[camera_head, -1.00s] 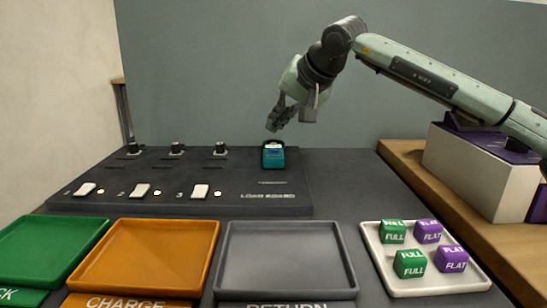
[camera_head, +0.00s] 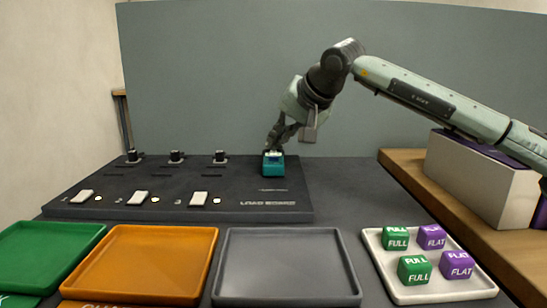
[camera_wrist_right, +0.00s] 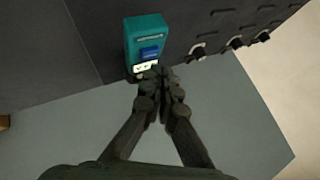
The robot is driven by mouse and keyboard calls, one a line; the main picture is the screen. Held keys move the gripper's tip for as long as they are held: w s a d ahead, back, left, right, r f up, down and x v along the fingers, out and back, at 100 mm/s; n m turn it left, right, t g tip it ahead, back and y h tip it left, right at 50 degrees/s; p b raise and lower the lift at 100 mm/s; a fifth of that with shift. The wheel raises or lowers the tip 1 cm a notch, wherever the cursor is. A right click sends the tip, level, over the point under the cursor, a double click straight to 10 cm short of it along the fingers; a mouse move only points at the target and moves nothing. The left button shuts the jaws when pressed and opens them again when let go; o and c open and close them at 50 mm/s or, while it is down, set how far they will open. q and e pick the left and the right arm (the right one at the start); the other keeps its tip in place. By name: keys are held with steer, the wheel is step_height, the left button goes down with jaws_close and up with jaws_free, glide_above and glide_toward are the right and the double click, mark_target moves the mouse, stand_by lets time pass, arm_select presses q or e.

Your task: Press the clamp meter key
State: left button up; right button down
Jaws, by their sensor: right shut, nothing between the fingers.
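The clamp meter (camera_head: 273,166) is a small teal box standing at the right end of the black load board (camera_head: 240,190). In the right wrist view the clamp meter (camera_wrist_right: 146,28) shows a blue key (camera_wrist_right: 150,53) and a small white lit panel (camera_wrist_right: 146,67). My right gripper (camera_head: 270,148) is shut and empty, its fingertips pointing down right at the top of the meter. In the right wrist view the shut fingertips (camera_wrist_right: 156,76) are at the white panel's edge, a little short of the blue key. Whether they touch the meter I cannot tell. My left gripper is out of view.
The board carries several black posts and white switches (camera_head: 138,197). Green (camera_head: 40,286), orange (camera_head: 130,292) and grey (camera_head: 290,298) trays lie in front. A white tray (camera_head: 398,297) at right holds green FULL and purple FLAT cubes.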

mark_target(276, 158)
steer(key=shift+f, duration=0.15)
stand_by(0.8)
steer(key=shift+f+b, duration=0.3)
steer(key=shift+f+b, duration=0.3)
steer(key=shift+f, duration=0.1)
stand_by(0.5)
stand_by(0.3)
steer(key=shift+r+p, duration=0.55)
steer(key=shift+r, duration=0.25)
steer(key=shift+r+p, duration=1.75)
steer(key=shift+r, duration=0.8)
steer(key=shift+f, duration=0.1)
